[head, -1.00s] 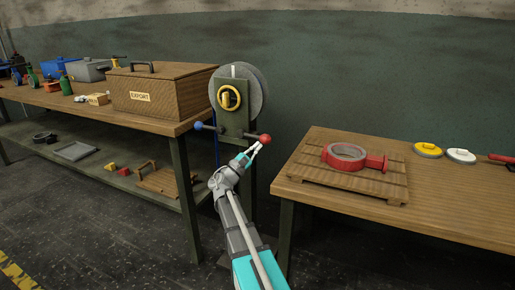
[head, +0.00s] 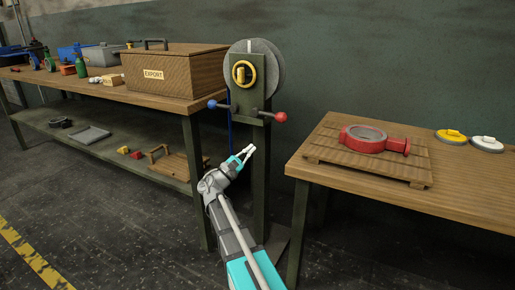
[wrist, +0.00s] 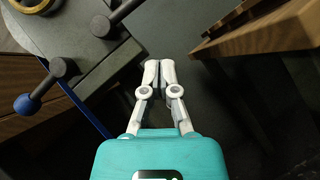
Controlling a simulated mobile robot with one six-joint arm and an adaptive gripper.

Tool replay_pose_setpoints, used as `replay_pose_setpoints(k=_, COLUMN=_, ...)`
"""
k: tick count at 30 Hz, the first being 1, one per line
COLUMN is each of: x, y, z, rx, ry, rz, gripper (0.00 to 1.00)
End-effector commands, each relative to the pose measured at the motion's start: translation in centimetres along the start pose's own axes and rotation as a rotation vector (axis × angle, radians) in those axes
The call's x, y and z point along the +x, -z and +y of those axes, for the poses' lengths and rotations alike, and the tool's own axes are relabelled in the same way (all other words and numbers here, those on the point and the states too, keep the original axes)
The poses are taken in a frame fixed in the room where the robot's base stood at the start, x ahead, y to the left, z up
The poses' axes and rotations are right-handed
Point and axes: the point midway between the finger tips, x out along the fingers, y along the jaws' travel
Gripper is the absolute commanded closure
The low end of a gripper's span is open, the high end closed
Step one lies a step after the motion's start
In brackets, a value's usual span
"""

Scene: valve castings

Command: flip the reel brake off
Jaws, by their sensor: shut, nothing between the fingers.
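The reel stand holds a grey reel (head: 271,75) with a yellow ring (head: 243,73) on its front plate. Below it, a lever with a blue ball (head: 212,104) points left and a lever with a red ball (head: 281,117) points right. My gripper (head: 249,150) is shut and empty, below the levers and apart from the red ball. In the wrist view my fingertips (wrist: 160,66) are together over dark floor. The blue ball (wrist: 27,103) shows at left there, with part of the yellow ring (wrist: 35,4) at the top. The red ball is not in the wrist view.
A wooden EXPORT chest (head: 177,72) stands on the left bench, close to the reel. The right table (head: 464,187) carries a pallet (head: 331,158) with a red valve casting (head: 363,138). The gap between the benches, where my arm reaches, is narrow.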

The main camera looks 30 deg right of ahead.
Motion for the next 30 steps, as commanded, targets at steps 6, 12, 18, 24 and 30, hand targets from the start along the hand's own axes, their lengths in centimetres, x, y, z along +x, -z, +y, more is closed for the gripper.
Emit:
replay_pose_setpoints(k=6, x=-1.6, y=0.0, z=-0.1, rx=0.001, ry=0.0, rz=0.0, gripper=1.0)
replay_pose_setpoints(k=12, x=-1.7, y=0.0, z=0.0, rx=0.0, ry=0.0, rz=0.0, gripper=1.0)
replay_pose_setpoints(k=18, x=-1.7, y=0.0, z=0.0, rx=0.0, ry=0.0, rz=0.0, gripper=1.0)
replay_pose_setpoints(k=24, x=-1.7, y=0.0, z=0.0, rx=0.0, ry=0.0, rz=0.0, gripper=1.0)
replay_pose_setpoints(k=30, x=-1.8, y=0.0, z=-0.7, rx=0.023, ry=0.032, rz=0.024, gripper=1.0)
